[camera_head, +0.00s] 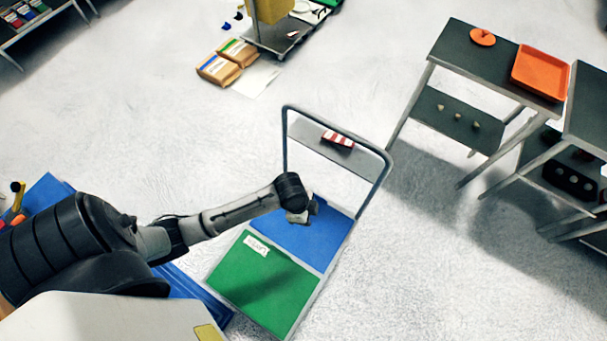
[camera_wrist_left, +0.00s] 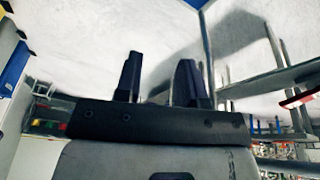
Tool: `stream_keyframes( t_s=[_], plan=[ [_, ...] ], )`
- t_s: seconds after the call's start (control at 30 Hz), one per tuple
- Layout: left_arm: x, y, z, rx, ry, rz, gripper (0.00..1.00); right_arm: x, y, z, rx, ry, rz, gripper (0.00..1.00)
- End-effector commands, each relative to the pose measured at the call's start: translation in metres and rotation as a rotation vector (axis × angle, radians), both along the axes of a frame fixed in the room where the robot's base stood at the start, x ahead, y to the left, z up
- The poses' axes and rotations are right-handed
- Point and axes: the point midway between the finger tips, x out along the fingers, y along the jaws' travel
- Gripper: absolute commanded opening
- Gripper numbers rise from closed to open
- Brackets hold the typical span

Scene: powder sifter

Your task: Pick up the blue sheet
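The blue sheet (camera_head: 318,240) lies flat at the far end of a low cart platform, beside a green sheet (camera_head: 263,287) with a small white label. My left gripper (camera_head: 303,212) is over the blue sheet's upper left part and hides some of it; I cannot tell whether it touches. In the left wrist view, the two dark fingers (camera_wrist_left: 160,82) stand apart with only pale floor showing between them. A blue patch sits at the left edge there, but I cannot tell what it is. My right gripper is not in view.
The cart's dark push handle (camera_head: 286,140) rises behind the blue sheet, with a red and white striped item on its panel. Grey tables stand at right, one with an orange tray (camera_head: 540,70). The floor between is open.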

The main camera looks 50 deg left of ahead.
Motion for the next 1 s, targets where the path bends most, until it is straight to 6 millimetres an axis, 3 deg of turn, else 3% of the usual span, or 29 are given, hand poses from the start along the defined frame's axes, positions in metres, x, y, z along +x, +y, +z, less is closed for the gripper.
stream_keyframes(
  t_s=[0.03,0.1,0.3,0.5,0.73,1.0],
  plan=[
    [0.012,0.008,-0.041,0.002,0.002,-0.033,0.36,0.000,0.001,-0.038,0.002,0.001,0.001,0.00],
    [0.027,0.017,-0.069,-0.003,0.003,-0.083,0.36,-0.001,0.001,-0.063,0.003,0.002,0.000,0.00],
    [0.069,0.048,-0.143,-0.022,0.003,-0.201,0.36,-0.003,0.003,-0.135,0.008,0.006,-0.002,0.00],
    [0.110,0.087,-0.205,-0.046,-0.013,-0.285,0.36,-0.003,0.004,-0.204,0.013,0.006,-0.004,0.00],
    [0.148,0.131,-0.250,-0.071,-0.049,-0.339,0.36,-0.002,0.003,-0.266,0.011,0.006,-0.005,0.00],
    [0.170,0.161,-0.269,-0.089,-0.086,-0.362,0.36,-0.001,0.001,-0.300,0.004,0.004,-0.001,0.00]
  ],
)
